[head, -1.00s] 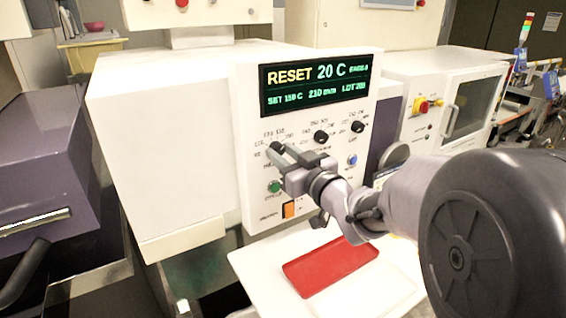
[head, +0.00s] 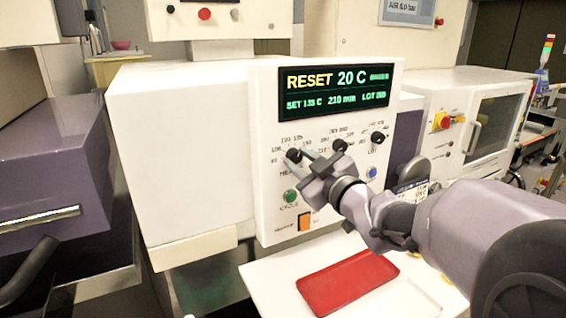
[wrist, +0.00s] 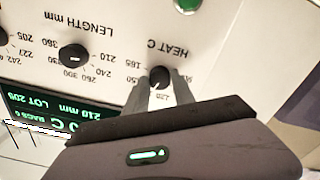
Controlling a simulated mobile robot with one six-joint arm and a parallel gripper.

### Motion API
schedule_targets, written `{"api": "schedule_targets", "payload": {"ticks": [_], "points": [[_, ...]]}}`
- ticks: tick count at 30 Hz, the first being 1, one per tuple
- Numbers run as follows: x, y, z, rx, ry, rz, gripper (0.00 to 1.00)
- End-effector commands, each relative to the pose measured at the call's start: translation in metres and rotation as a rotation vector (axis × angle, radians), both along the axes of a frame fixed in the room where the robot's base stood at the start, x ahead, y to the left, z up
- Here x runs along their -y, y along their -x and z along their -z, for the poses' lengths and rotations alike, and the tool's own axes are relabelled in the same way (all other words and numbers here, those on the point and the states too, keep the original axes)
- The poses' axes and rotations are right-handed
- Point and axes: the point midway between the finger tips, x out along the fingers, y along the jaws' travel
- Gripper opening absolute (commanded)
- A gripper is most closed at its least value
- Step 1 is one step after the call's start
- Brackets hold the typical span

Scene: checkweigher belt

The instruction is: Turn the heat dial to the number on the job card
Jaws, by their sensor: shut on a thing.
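The heat dial (head: 294,155) is a small black knob at the left of the white machine's panel, with a number scale around it. My gripper (head: 301,161) is shut on it. The wrist view shows the panel upside down, with the heat dial (wrist: 159,76) between my two grey fingertips (wrist: 161,84) and "HEAT C" printed by it. The display (head: 335,92) reads RESET 20 C, 210 mm and a set value that looks like 135 C. A small printed card or screen (head: 411,189) shows partly behind my arm; I cannot read it.
The black length dial (head: 339,146) and another black dial (head: 377,138) sit right of the heat dial. A green button (head: 290,196), an orange switch (head: 305,221) and a blue button (head: 372,173) are below. A red tray (head: 347,283) lies on the white shelf under the panel.

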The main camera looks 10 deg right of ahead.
Motion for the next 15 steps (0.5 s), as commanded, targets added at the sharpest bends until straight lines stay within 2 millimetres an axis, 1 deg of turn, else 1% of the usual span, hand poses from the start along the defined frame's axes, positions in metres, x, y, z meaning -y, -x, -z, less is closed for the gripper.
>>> {"api": "schedule_targets", "payload": {"ticks": [8, 9, 11, 12, 15], "points": [[0.0001, 0.0001, 0.0000, 0.000, -0.001, 0.000, 0.00], [0.0001, 0.0000, 0.0000, 0.000, -0.001, 0.000, 0.38], [0.0001, 0.0000, 0.0000, 0.000, -0.001, 0.000, 0.50], [0.0001, 0.0000, 0.0000, 0.000, -0.001, 0.000, 0.52], [0.0000, 0.0000, 0.0000, 0.000, -0.001, 0.000, 0.52]]}}
